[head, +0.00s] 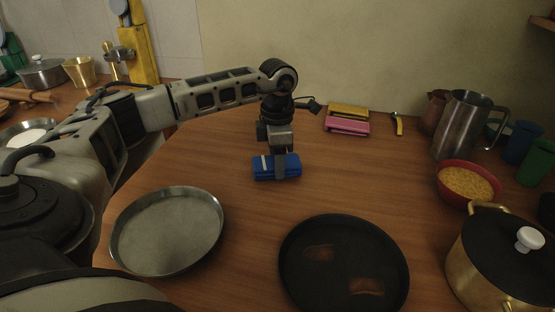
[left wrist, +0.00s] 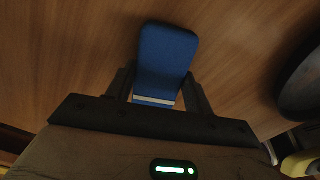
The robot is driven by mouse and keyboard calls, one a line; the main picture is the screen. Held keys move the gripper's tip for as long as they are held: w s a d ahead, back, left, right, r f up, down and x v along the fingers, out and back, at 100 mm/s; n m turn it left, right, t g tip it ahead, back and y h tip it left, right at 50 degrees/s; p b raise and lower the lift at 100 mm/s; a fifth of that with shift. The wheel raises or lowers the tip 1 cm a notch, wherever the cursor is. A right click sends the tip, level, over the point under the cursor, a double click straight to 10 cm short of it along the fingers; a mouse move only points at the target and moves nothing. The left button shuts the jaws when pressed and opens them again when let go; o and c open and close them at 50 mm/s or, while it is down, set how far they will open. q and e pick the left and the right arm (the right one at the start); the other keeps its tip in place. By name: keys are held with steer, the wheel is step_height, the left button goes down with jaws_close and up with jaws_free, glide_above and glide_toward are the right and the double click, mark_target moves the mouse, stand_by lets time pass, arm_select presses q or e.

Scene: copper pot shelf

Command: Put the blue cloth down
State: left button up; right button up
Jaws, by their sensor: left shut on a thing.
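The blue cloth (head: 291,165) is a small folded pad with a pale stripe, at the middle of the wooden table (head: 235,215). My left gripper (head: 280,166) points down from above and is shut on the cloth. In the left wrist view the cloth (left wrist: 166,58) sits between the two fingers (left wrist: 157,90) and extends out beyond them. The cloth is at or just above the table top; I cannot tell whether it touches. My right gripper does not show in either view.
A grey metal pan (head: 167,230) and a dark pan (head: 343,265) with brown stains lie in front. Pink and yellow folded cloths (head: 347,119) lie behind. A red bowl (head: 467,184), a steel pitcher (head: 462,125) and a lidded brass pot (head: 500,262) stand at right. Table around the blue cloth is clear.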

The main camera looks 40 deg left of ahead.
arm_select(q)
steer(key=shift+f, duration=0.2)
steer(key=o, duration=0.9)
steer(key=shift+o, duration=0.2)
step_height(320, 180, up, 12)
steer(key=p, duration=0.1)
steer(key=shift+r, duration=0.25)
